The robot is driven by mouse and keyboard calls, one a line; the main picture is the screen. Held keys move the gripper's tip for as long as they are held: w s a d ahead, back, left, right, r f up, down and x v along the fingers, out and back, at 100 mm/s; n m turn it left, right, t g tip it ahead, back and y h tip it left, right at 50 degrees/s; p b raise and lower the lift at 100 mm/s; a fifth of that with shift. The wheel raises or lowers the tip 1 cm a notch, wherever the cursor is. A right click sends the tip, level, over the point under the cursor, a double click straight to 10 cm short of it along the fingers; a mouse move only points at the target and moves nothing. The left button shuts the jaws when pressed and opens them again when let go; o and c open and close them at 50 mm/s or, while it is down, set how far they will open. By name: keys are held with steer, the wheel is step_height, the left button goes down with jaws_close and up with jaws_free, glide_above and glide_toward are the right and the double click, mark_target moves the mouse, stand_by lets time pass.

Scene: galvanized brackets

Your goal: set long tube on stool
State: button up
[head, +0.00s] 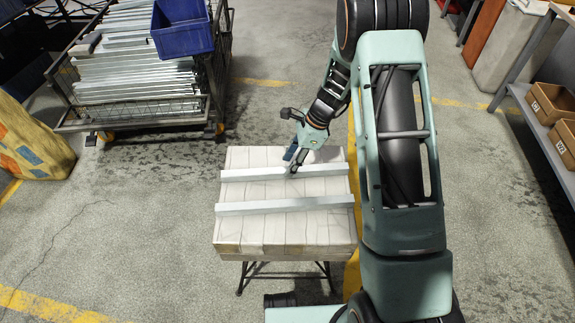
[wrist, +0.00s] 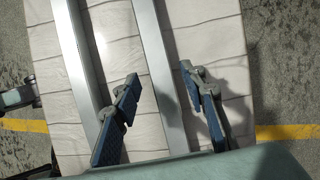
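Two long grey metal tubes lie flat and roughly parallel across the stool's pale plank top (head: 270,240). The far tube (head: 245,174) runs beneath my gripper (head: 293,162); the near tube (head: 285,207) lies closer to the stool's front edge. In the wrist view my gripper (wrist: 160,80) is open, with its blue fingers on either side of one tube (wrist: 155,75). A gap shows between the left finger and this tube. The other tube (wrist: 75,55) lies outside the fingers to the left. Whether the fingertips touch the planks is unclear.
A wire cart (head: 130,112) with several metal lengths and a blue bin (head: 182,38) stands at the back left. A patterned sack-like object (head: 35,145) is at the left edge. Shelving with cardboard boxes (head: 551,102) is at right. Floor left of the stool is clear.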

steer(key=p+v, duration=0.1)
steer(key=v, duration=0.8)
steer(key=shift+d+r+p, duration=0.2)
steer(key=shift+r+p, duration=0.15)
steer(key=shift+p, duration=0.05)
